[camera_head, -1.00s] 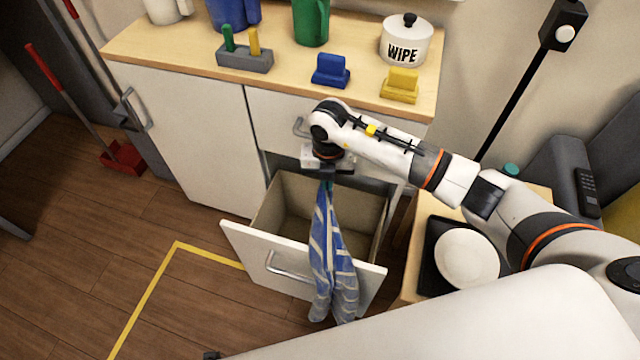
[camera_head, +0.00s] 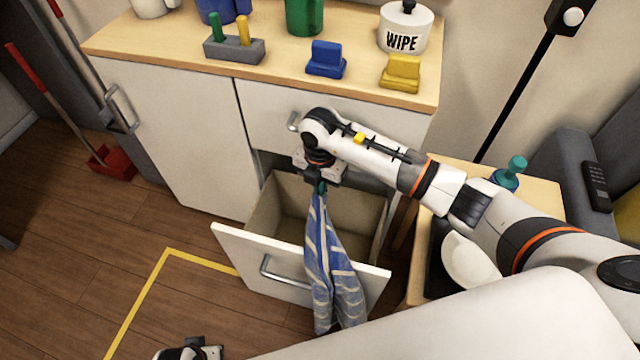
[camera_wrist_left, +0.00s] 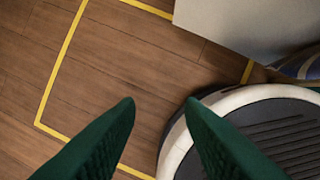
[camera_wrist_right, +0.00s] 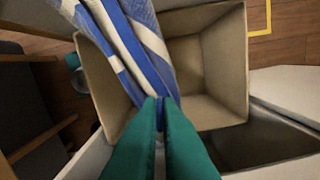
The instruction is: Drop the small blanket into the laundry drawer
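The small blanket (camera_head: 330,262) is blue with pale stripes and hangs from my right gripper (camera_head: 319,186). It drapes down in front of the open drawer's front panel, its lower end outside the drawer. In the right wrist view the green fingertips (camera_wrist_right: 160,105) are closed on the blanket (camera_wrist_right: 128,45). The laundry drawer (camera_head: 232,247) is pulled out and looks empty inside, with beige walls; it also shows in the right wrist view (camera_wrist_right: 215,65). My left gripper (camera_wrist_left: 160,110) is open and empty above the floor. In the head view only part of the left arm shows at the bottom edge.
The cabinet top (camera_head: 280,83) carries a blue holder (camera_head: 326,60), a yellow holder (camera_head: 400,72) and a WIPE canister (camera_head: 404,30). A side table (camera_head: 540,192) with a white plate (camera_head: 468,262) and a bottle (camera_head: 508,173) stands right. Yellow tape (camera_head: 140,300) marks the floor.

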